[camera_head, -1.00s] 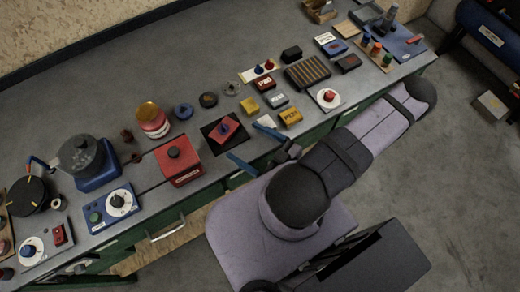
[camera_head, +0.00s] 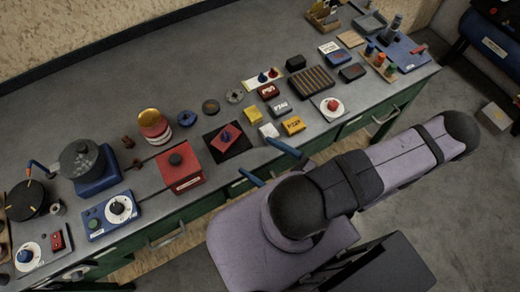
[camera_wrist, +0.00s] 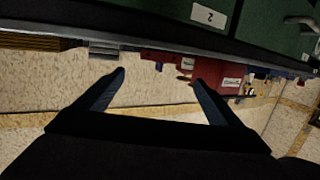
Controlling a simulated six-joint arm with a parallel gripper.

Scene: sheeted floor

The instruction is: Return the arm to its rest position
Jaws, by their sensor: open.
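My gripper (camera_head: 268,163) shows in the head view at the front edge of the long workbench (camera_head: 150,75). Its two blue fingers are spread apart with nothing between them. In the wrist view my gripper (camera_wrist: 159,80) also shows open and empty, with dark fingers on both sides. My arm is folded, with its long grey link reaching to the right over the floor. The wrist itself is partly hidden behind my arm's dark joint.
Green drawers (camera_head: 345,130) lie below the bench edge. The grey floor (camera_head: 460,215) at right is largely clear.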

